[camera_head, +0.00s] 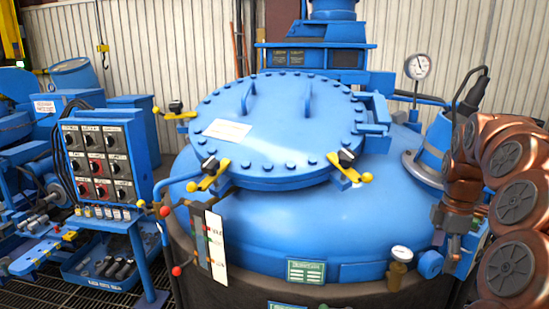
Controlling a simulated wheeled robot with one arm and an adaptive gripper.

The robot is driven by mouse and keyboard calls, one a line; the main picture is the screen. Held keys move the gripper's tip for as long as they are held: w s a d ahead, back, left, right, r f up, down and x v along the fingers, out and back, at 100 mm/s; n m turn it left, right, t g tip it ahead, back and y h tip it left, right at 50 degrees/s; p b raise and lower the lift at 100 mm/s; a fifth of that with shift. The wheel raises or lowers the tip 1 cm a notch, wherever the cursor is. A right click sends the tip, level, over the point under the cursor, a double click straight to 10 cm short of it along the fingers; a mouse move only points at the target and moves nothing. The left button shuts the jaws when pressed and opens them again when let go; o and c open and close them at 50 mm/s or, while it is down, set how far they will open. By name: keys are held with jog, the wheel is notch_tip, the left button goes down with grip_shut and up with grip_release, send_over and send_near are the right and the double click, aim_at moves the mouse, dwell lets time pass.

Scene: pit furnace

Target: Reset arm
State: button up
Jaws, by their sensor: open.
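My copper-coloured arm is folded at the right edge of the head view, in front of the furnace's right side. My gripper (453,243) hangs low at the end of it, pointing down, open, with nothing seen between its fingers. The fingers are small and partly hard to make out. They are close to the blue fitting at the vessel's lower right in the picture; I cannot tell if they touch it.
The blue pit furnace (320,225) fills the middle, its round bolted lid (280,120) closed. A pressure gauge (418,66) stands behind it and a small gauge (401,254) in front. A control box (104,160) and a parts tray (110,268) are at left.

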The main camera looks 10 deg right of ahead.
jog(key=s+a+f+m, duration=0.1)
jog(key=s+a+m, duration=0.15)
jog(key=a, duration=0.85)
jog(key=s+a+m, duration=0.2)
jog(key=s+a, duration=0.2)
jog(key=a, duration=0.7)
jog(key=s+a+f+m+g, duration=0.1)
jog(key=s+a+f+m, duration=0.2)
jog(key=s, duration=0.5)
jog(key=s+a+f+m, duration=0.4)
jog(key=s+a+m, duration=0.1)
jog(key=s, duration=0.4)
jog(key=shift+s+a+f+g, duration=0.2)
jog(key=shift+a+f+g, duration=0.1)
jog(key=shift+a+g, duration=0.15)
jog(key=shift+c, duration=0.2)
